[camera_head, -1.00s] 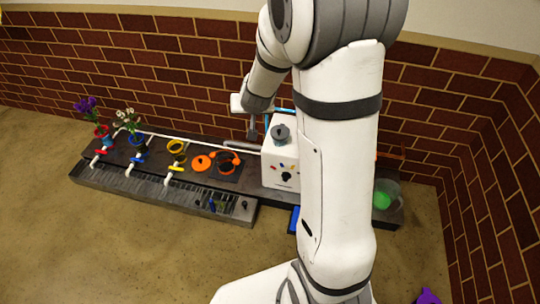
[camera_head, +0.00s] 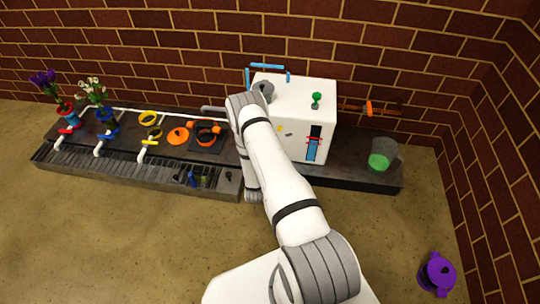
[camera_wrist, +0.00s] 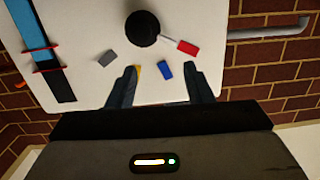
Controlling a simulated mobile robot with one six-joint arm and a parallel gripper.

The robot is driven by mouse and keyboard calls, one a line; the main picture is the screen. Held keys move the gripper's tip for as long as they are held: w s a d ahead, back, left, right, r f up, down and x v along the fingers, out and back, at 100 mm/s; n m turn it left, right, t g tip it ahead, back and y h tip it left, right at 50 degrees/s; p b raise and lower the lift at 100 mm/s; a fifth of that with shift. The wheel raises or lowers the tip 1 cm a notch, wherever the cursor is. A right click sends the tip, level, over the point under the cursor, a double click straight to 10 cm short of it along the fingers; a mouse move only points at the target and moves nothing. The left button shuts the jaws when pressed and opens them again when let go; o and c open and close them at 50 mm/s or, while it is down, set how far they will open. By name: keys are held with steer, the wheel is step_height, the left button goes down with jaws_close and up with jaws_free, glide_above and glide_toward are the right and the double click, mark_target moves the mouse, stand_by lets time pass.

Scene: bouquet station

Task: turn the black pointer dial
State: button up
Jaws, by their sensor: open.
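The black dial (camera_wrist: 142,28) shows at the top middle of the wrist view, on the face of a white box (camera_head: 299,100). A red mark (camera_wrist: 187,47), a blue mark (camera_wrist: 164,70), a yellow mark (camera_wrist: 137,70) and a grey mark (camera_wrist: 107,58) lie around it. My gripper (camera_wrist: 160,68) is open and empty. Its fingertips sit below the dial in that view and apart from it, with the yellow and blue marks showing between them. In the head view my arm hides the dial and gripper.
A blue-and-black gauge strip (camera_wrist: 42,50) is left of the dial in the wrist view. A grey pipe (camera_wrist: 268,29) is at right. A pitcher with green contents (camera_head: 383,155) stands right of the box. Flower vases (camera_head: 67,112) and valves stand left. A purple container (camera_head: 437,274) is on the floor.

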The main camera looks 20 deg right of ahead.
step_height(320, 180, down, 4)
steer(key=s, duration=0.3)
steer(key=b+x, duration=0.3)
steer(key=x, duration=0.5)
steer(key=shift+r+t+h, duration=0.4)
steer(key=shift+r, duration=0.15)
steer(key=shift+d, duration=0.15)
steer(key=shift+c, duration=0.4)
steer(key=c, duration=0.9)
